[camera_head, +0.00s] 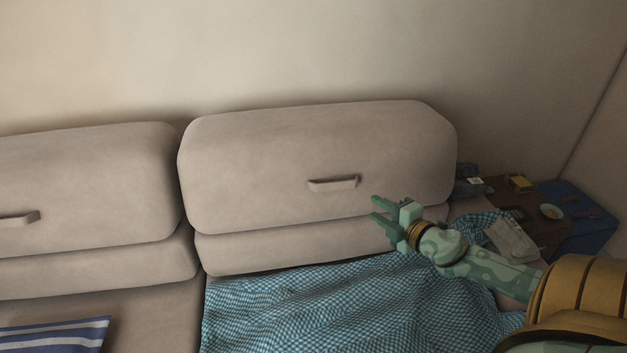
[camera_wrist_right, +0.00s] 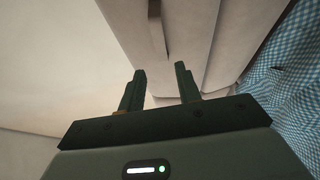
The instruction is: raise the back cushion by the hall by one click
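Two beige back cushions stand side by side against the wall, each with a small handle on its front. The right back cushion (camera_head: 260,170) has its handle (camera_head: 333,184) near the middle of its face. The left back cushion (camera_head: 90,190) has its handle (camera_head: 18,219) at the picture's left edge. My right gripper (camera_head: 376,209) is open and empty, just below and right of the right cushion's handle, apart from it. In the right wrist view the open fingers (camera_wrist_right: 160,90) point toward a handle (camera_wrist_right: 157,30) on the beige cushion. My left gripper is not in view.
A blue checked cloth (camera_head: 300,305) covers the seat below the right cushion. A striped blue pillow (camera_head: 55,336) lies at the lower left.

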